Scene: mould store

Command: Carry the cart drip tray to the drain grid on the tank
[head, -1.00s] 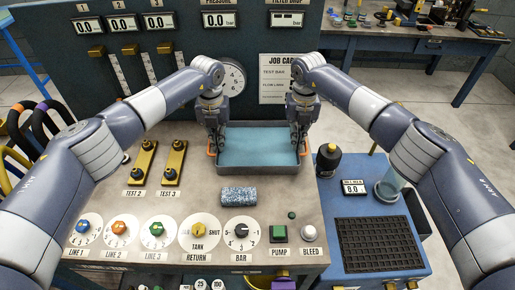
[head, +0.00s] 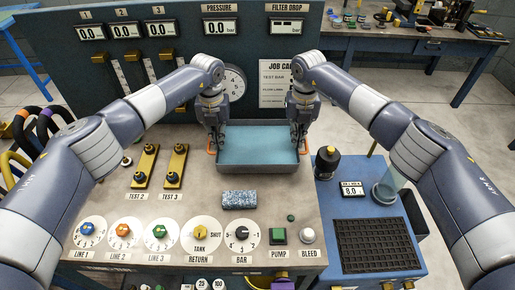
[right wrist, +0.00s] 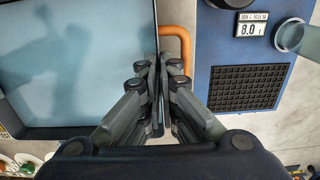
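The drip tray (head: 258,164), a grey rectangular tray with a pale blue inside, is over the back of the bench in the head view. It has orange handles at its left and right ends. The black drain grid (head: 377,245) lies bare on the blue tank (head: 335,200) at the right.
A speckled blue sponge (head: 239,199) lies in front of the tray. Brass valve blocks (head: 175,165) are left of the tray. The gauge panel rises behind.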

